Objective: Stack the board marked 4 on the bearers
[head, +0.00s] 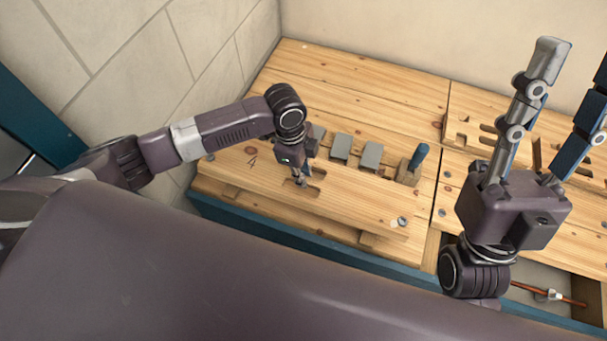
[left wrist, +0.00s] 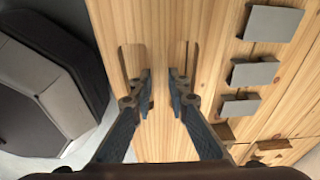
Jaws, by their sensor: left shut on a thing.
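The board marked 4 (head: 345,203) is a long pale plank with a "4" near its left end and a slot near its middle. It lies lengthwise along the front of the workbench. My left gripper (head: 299,181) points down at the slots and is shut on the board's middle. In the left wrist view the fingers (left wrist: 161,88) reach the two slots in the board (left wrist: 160,45), one either side of the strip between them. A wooden block (head: 372,240), perhaps a bearer, shows under the board's right part; contact is unclear. My right gripper (head: 577,62) is open and empty, fingers pointing up.
Several grey blocks (head: 372,155) stand in a row behind the board, with a blue-handled tool (head: 418,157) in a wooden holder to their right. A reddish rod (head: 550,295) lies at lower right. The bench's back left is clear.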

